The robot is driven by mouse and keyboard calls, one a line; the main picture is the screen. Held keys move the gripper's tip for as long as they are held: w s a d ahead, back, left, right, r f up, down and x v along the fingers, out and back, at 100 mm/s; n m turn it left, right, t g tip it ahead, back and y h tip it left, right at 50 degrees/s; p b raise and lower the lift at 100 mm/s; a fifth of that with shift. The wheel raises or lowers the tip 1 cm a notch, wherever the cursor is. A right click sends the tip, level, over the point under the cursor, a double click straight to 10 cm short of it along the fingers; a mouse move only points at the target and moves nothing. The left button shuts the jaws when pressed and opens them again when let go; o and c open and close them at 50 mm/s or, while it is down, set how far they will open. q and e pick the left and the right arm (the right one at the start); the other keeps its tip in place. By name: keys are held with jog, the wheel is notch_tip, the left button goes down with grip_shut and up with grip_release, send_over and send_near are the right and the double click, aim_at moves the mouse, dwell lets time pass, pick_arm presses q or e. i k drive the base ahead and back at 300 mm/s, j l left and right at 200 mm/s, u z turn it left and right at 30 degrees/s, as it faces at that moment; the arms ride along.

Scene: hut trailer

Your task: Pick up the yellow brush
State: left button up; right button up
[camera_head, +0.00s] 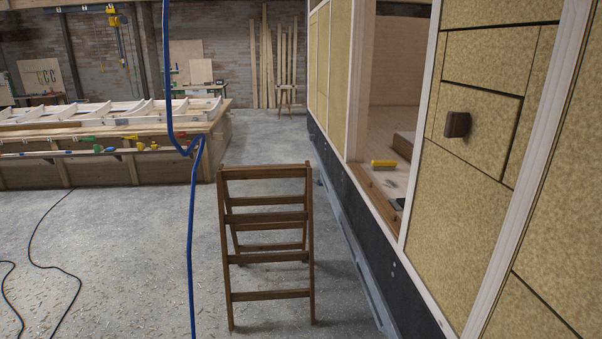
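A yellow brush (384,163) lies on the floor just inside the doorway of the hut, near the wooden sill, in the right half of the head view. A small grey object (391,183) lies close in front of it, too small to make out. Neither of my grippers shows in this view.
A wooden step ladder (266,216) stands on the concrete floor, left of the doorway (373,195). A blue hose (191,230) hangs to its left. A long workbench (120,170) with tools is at the left. Black cables (62,268) lie on the floor.

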aim_at(390, 164)
jog(key=i+z, duration=0.25)
jog(key=i+j+z, duration=0.25)
jog(key=i, duration=0.2)
jog(key=i+j+z, duration=0.25)
jog(key=i, duration=0.15)
jog(key=i+j+z, duration=0.25)
jog(key=z, duration=0.25)
jog(key=i+j+z, duration=0.6)
jog(key=j+z, duration=0.35)
jog(key=i+l, duration=0.05)
jog(key=l, duration=0.05)
